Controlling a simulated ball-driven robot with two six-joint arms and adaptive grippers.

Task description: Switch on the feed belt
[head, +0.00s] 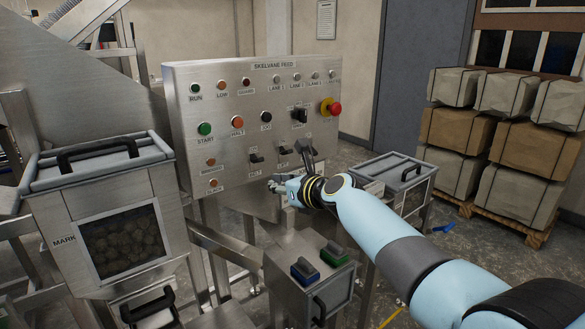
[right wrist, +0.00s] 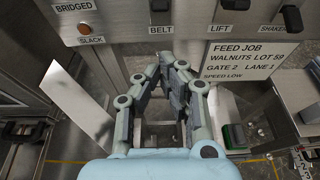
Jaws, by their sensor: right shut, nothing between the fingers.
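The steel control panel (head: 225,105) stands ahead of me. On its lower part is the black belt switch (head: 255,157), with the lift switch (head: 283,150) and shaker switch (head: 306,144) to its right. In the right wrist view the belt switch (right wrist: 160,12) is at the top edge, above its BELT label; its setting is unclear. My right gripper (head: 271,185) is shut and empty just below the panel's lower switches. In the right wrist view the gripper's fingertips (right wrist: 176,66) lie below the BELT label, apart from the switch. My left gripper is not in view.
The panel also has a green START button (head: 204,128), an orange HALT button (head: 237,121) and a red emergency stop (head: 334,108). A job card (right wrist: 250,58) reads walnuts, gate 2, lane 1, speed low. A hopper (head: 105,205) stands left; stacked sacks (head: 455,127) stand right.

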